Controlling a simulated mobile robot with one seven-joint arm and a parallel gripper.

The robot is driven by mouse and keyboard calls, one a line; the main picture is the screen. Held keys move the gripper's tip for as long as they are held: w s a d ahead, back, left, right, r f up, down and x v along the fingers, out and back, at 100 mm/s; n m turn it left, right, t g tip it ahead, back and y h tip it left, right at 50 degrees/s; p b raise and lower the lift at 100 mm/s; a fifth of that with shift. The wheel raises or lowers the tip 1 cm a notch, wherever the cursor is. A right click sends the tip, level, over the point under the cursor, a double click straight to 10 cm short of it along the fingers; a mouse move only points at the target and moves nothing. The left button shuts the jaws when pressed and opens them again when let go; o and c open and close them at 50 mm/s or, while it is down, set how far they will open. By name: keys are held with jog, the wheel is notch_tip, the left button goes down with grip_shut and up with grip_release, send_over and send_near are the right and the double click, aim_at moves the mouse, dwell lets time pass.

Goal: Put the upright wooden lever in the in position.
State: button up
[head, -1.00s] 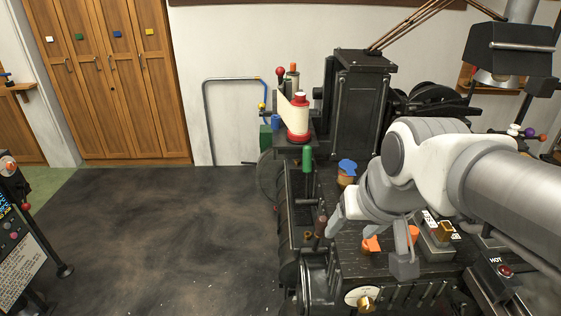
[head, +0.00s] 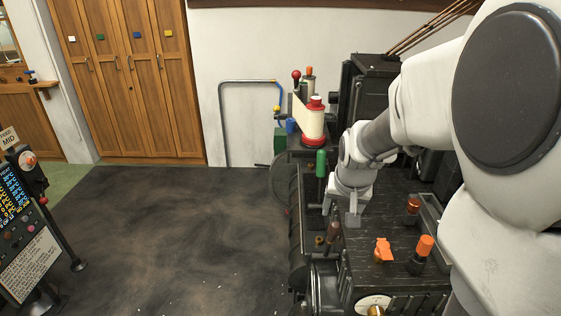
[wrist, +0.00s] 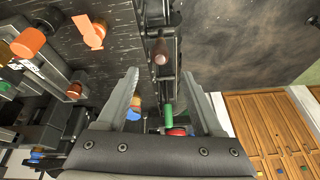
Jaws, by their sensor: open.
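The upright wooden lever (head: 333,232) has a brown rounded handle and stands at the left side of the black machine, near its front. In the wrist view the brown handle (wrist: 160,50) shows end-on, just beyond the fingertips and roughly centred between them. My gripper (head: 353,218) is just above and right of the lever in the head view, with its fingers pointing down. In the wrist view my gripper (wrist: 160,78) is open and empty, and I see no contact with the lever. The lever's lower part is hard to make out.
A green handle (head: 320,163) stands just behind the lever, left of my gripper. An orange knob (head: 383,250) and an orange-topped post (head: 424,250) are on the machine's top to the right. A red-and-white spool (head: 314,125) stands farther back. Open floor (head: 190,230) lies left.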

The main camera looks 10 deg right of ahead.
aim_at(331, 243)
jog(key=b+x, duration=0.3)
jog(key=x, duration=1)
jog(key=shift+w+f, duration=0.1)
jog(key=shift+f, duration=0.15)
jog(key=shift+c, duration=0.2)
grip_shut()
dwell(0.6)
